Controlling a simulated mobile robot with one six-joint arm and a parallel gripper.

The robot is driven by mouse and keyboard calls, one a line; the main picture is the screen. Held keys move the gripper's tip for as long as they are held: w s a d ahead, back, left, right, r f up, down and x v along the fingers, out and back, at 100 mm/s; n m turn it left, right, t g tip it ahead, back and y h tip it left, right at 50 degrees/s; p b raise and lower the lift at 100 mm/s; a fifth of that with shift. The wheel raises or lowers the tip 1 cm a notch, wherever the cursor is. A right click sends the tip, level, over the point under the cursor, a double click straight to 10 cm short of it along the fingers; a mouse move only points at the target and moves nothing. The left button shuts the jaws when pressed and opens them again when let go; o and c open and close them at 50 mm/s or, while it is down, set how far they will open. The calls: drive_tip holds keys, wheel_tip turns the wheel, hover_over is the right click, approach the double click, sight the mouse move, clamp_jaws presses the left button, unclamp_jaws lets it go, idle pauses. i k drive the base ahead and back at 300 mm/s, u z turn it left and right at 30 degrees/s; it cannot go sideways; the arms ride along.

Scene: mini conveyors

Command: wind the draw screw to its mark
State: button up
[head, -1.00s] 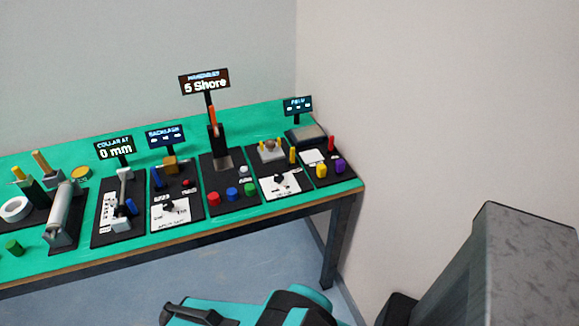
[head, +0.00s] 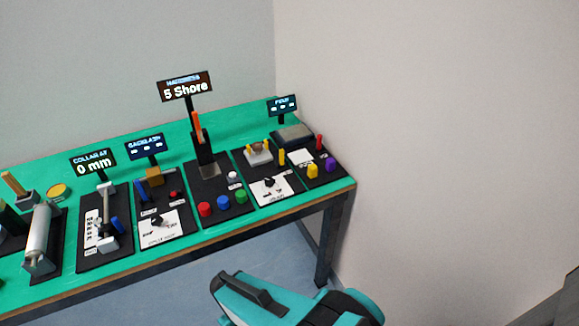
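A row of small black stations stands on a green bench, and no part carries a readable draw screw label. The station under the sign "COLLAR AT 0 mm" (head: 93,163) has a grey upright rod piece (head: 105,215), a blue part (head: 118,225) and a white scale card (head: 91,232). Whether this is the draw screw, and where its mark lies, I cannot tell. A teal and black part of my arm shows at the bottom centre, in front of the bench and apart from it. My gripper's fingers are not visible.
The green bench (head: 240,118) has a "BACKLASH" station (head: 160,228), a "5 Shore" hardness station with red, blue and green knobs (head: 223,202), and a station with purple and yellow knobs (head: 330,165). A wall closes the right.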

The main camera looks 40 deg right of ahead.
sight(270, 182)
drive_tip(key=z, duration=0.95)
drive_tip(key=k, duration=0.95)
drive_tip(key=i, duration=0.75)
drive_tip(key=z, duration=0.05)
